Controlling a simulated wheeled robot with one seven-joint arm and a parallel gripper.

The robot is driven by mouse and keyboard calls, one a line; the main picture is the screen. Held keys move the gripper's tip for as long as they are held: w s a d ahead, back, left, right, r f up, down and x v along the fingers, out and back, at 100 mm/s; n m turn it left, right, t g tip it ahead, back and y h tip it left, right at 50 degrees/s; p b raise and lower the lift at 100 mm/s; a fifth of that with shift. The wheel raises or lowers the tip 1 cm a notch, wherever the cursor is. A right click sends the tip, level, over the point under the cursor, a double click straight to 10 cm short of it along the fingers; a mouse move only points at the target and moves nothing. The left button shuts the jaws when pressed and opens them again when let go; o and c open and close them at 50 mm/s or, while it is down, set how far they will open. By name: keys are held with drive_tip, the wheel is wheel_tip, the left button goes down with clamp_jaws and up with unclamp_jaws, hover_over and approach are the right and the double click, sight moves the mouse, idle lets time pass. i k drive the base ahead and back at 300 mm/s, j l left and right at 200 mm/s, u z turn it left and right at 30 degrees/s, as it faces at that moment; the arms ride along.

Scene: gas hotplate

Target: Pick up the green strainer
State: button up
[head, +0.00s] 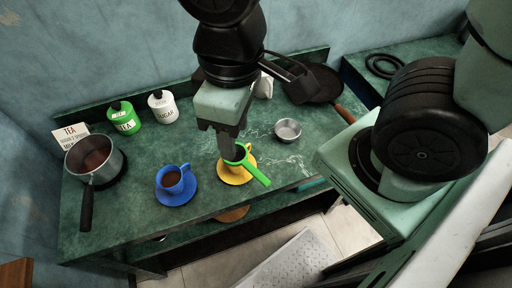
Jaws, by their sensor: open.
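The green strainer (258,174) sits over a yellow cup on a yellow saucer (234,178), near the middle front of the counter. Its green handle points down and to the right. My gripper (228,151) hangs pointing down right at the strainer's rim, on its left side. The jaws are open, and they overlap the strainer and cup in this view, so I cannot tell whether they touch. The strainer's bowl and much of the yellow cup are hidden by the fingers.
A blue cup (172,177) on a blue saucer stands to the left. A pot (95,160) is at far left. Green tea (124,118) and white sugar (162,107) canisters stand behind. A small metal bowl (288,130) and a dark pan (318,84) are to the right.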

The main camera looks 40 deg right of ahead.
sight(242, 155)
drive_tip(key=k+j+z, duration=0.15)
drive_tip(key=k+j, duration=0.15)
drive_tip(key=k+j+z, duration=0.2)
drive_tip(key=k, duration=0.3)
drive_tip(key=k+j+z, duration=0.15)
drive_tip(key=k, duration=0.3)
